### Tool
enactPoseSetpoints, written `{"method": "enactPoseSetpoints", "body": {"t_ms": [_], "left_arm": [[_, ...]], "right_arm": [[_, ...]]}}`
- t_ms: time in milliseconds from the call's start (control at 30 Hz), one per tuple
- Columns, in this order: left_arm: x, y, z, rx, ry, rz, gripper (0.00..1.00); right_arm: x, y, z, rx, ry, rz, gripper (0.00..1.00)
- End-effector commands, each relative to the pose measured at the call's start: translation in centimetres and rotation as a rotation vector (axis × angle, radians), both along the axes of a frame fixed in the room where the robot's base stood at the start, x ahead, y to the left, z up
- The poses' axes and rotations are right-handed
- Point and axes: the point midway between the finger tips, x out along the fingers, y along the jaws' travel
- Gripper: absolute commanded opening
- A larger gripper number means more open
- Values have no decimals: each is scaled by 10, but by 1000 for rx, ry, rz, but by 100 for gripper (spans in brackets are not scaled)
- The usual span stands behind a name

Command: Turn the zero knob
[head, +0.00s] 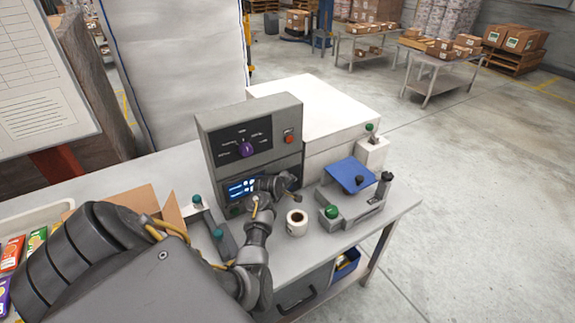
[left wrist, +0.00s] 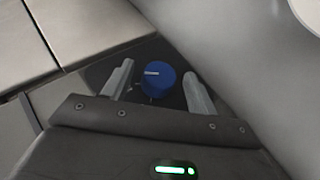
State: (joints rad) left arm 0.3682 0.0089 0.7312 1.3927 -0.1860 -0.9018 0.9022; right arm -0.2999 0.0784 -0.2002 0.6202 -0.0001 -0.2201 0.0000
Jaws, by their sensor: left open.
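A blue round knob (left wrist: 158,80) with a white mark shows in the left wrist view. It sits between the two pale fingers of my left gripper (left wrist: 158,88), which is open, with visible gaps on both sides. In the head view my left gripper (head: 284,183) is at the lower front of a grey weigher unit (head: 205,150), right of its lit display (head: 242,187). The blue knob cannot be made out there; my gripper covers that area. A purple knob (head: 247,149) sits higher on the unit's dark panel. My right gripper is not in view.
A cup (head: 297,223) of dark liquid stands close below my left gripper. A blue-topped device (head: 350,174) is to its right. An open cardboard box (head: 140,205) and a tray of colourful packets (head: 40,217) are at left.

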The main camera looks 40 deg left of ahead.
Motion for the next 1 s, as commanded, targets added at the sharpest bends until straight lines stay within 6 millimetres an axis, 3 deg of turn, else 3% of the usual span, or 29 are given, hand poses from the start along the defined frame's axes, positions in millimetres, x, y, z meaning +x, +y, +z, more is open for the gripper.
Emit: {"method": "enactPoseSetpoints", "body": {"t_ms": [300,633,1000], "left_arm": [[1,0,-1,0,0,0,57],[1,0,-1,-1,0,1,14],[0,0,-4,-28,-79,3,14]], "right_arm": [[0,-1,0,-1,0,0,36],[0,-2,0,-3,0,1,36],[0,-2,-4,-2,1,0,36]]}}
